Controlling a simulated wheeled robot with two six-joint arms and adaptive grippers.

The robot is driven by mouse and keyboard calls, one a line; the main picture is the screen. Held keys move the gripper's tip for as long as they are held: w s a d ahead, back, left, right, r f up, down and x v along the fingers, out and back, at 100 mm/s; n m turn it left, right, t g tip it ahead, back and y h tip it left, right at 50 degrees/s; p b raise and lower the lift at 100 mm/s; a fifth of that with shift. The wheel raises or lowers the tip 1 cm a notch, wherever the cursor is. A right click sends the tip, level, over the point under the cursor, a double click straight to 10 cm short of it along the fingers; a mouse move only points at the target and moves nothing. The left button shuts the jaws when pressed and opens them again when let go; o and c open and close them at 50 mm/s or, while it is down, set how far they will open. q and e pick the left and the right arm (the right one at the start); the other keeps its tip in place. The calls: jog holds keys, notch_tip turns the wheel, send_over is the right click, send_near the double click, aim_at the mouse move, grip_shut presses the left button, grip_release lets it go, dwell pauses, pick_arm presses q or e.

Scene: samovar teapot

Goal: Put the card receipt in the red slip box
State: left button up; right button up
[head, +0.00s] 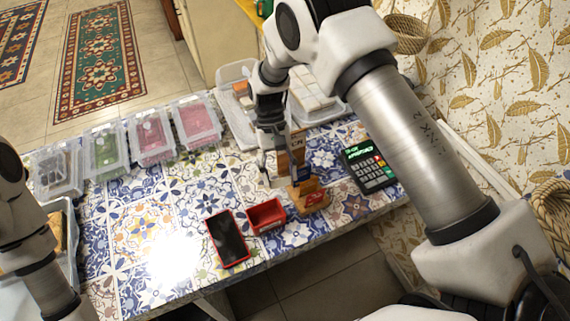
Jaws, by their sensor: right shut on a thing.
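The red slip box (267,216) is a small open box near the table's front edge. My right gripper (275,172) points down above and behind it, beside a wooden stand. It is shut on a small pale thing that looks like the card receipt (275,182); its outline is small and partly hidden by the fingers. The held piece is apart from the box. My left arm shows at the lower left, but its gripper is outside the view.
A wooden stand (309,198) with a red label is right of the box. A dark red-rimmed tray (229,240) lies left of it. The card terminal (369,168) is at the right. Several clear lidded containers (152,137) line the back. The patterned table's (150,215) left-middle is clear.

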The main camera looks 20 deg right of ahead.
jog(key=shift+s+a+r+m+y+p, duration=0.35)
jog(key=shift+a+r+m+y+p, duration=0.25)
jog(key=shift+m+p, duration=0.45)
jog(key=s+a+r+m+t+y+p, duration=0.2)
jog(key=a+m+t+y+p, duration=0.15)
jog(key=a+m, duration=0.45)
pick_arm(q)
notch_tip(320, 180, up, 9)
jog(key=p, duration=0.3)
pick_arm(e)
jog(key=d+f+m+b, duration=0.1)
jog(key=f+m+b, duration=0.1)
jog(key=d+f+m+t+b, duration=0.1)
jog(key=f+m+b, duration=0.1)
jog(key=f, duration=0.1)
jog(key=s+d+f+m+t+b, duration=0.1)
jog(key=d+f+m+b, duration=0.1)
jog(key=f, duration=0.1)
jog(key=shift+f+b, duration=0.35)
jog(key=shift+b, duration=0.2)
jog(key=shift+c, duration=0.4)
pick_arm(q)
notch_tip(320, 180, down, 7)
jog(key=a, duration=0.1)
jog(key=shift+s, duration=0.2)
pick_arm(e)
jog(key=shift+f, duration=0.15)
jog(key=shift+c, duration=0.5)
pick_arm(q)
jog(key=shift+f, duration=0.1)
